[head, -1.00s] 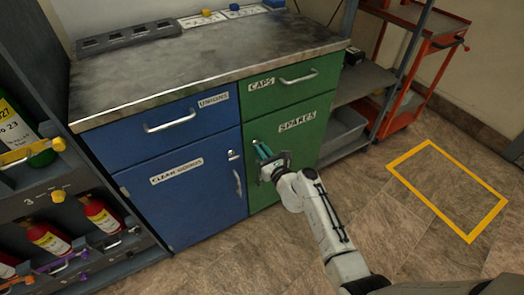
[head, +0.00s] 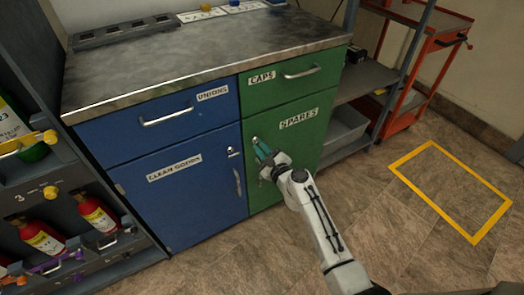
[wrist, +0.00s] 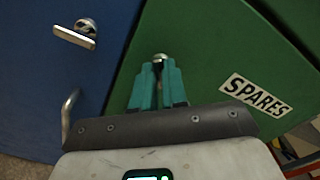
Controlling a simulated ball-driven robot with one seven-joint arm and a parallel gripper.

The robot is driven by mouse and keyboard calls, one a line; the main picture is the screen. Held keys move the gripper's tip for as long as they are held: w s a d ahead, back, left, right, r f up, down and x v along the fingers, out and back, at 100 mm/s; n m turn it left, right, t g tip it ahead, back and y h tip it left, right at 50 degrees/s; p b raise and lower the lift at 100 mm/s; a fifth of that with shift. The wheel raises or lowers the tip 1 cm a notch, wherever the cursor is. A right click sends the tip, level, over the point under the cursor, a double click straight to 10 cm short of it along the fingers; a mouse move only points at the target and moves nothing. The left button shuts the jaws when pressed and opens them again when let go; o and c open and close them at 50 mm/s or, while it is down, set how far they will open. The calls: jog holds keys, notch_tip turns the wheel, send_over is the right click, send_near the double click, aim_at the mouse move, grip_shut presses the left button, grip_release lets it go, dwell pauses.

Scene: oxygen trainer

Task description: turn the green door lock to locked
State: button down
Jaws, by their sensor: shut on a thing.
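The green door (head: 297,150) labelled SPARES is closed on the right of the cabinet. Its lock (wrist: 159,59) shows in the wrist view as a small round metal piece at the fingertips. My gripper (head: 261,148) reaches the upper left part of the green door. In the wrist view its teal fingers (wrist: 158,78) are close together and shut on the lock. The lock's knob is mostly hidden between the fingers, so I cannot tell its angle.
The blue door (head: 185,195) beside it has its own lock (wrist: 80,33) and a bar handle (head: 238,182). A green drawer (head: 292,76) is above. A rack of red bottles (head: 42,238) stands left. Floor at the right, with a yellow outline (head: 450,190), is clear.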

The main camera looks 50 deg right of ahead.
jog(key=shift+a+f+n+b, duration=0.1)
jog(key=shift+n+b, duration=0.85)
jog(key=shift+n, duration=1.6)
jog(key=shift+f+n+b, duration=0.1)
jog(key=shift+n+b, duration=0.8)
jog(key=shift+n, duration=1.65)
jog(key=c, duration=1.2)
grip_release()
jog(key=shift+o, duration=0.2)
jog(key=v, duration=1)
jog(key=shift+s+p, duration=0.3)
jog(key=shift+s, duration=0.05)
jog(key=shift+a, duration=0.1)
